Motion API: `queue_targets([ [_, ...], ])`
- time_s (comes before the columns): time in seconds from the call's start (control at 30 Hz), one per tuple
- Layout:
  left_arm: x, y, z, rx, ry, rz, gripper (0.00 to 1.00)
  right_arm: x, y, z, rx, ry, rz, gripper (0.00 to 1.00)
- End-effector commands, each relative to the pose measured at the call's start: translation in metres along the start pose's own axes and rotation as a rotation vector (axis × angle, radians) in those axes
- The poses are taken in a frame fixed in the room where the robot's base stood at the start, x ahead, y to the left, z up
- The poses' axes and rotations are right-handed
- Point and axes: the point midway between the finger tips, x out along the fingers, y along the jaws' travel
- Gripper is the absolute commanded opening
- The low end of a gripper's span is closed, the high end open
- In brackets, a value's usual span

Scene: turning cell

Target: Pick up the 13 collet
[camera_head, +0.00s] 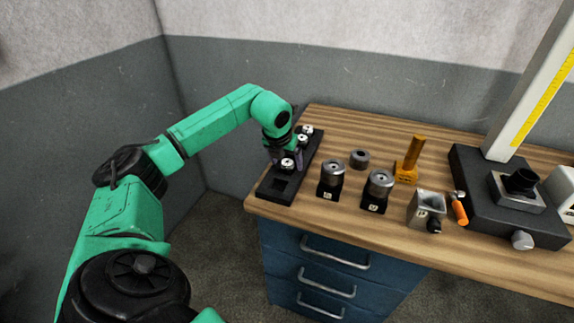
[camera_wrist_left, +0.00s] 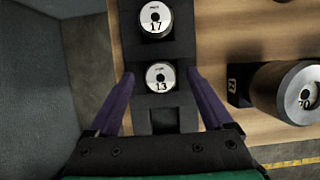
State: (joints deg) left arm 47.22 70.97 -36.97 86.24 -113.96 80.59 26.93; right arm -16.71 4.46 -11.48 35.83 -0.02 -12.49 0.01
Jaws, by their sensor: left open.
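The 13 collet (camera_wrist_left: 160,77) is a pale round piece marked 13, seated in a black rack (camera_wrist_left: 176,117). In the head view the collet (camera_head: 287,164) sits near the front of the rack (camera_head: 271,192), with one empty square slot in front of it. My left gripper (camera_wrist_left: 160,76) is open, one purple finger on each side of the collet, with visible gaps to it. In the head view the left gripper (camera_head: 287,157) reaches down over the rack. How high the fingertips are is hard to tell. My right gripper is out of view.
The 17 collet (camera_wrist_left: 155,17) is directly behind in the same rack. Two metal cylinders on black bases (camera_head: 332,173) (camera_head: 378,184) stand to the right, with a small grey ring (camera_head: 359,158) behind. An orange post (camera_head: 414,155) and metal block (camera_head: 427,207) are farther right.

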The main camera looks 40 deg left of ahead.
Motion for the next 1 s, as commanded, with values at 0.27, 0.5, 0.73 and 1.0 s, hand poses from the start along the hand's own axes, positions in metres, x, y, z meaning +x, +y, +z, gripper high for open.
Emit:
queue_targets([
  [0.27,0.0,0.0,0.0,0.0,0.0,0.0,0.23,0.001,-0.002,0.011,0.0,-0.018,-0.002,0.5],
  [0.5,-0.001,0.0,0.0,-0.001,-0.001,0.0,0.0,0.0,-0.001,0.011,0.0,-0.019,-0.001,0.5],
  [0.73,-0.01,0.0,0.005,-0.001,-0.003,-0.001,0.0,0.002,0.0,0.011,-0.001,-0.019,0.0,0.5],
  [1.0,-0.08,-0.001,0.035,-0.003,-0.01,-0.006,0.0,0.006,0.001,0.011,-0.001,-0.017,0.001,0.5],
])
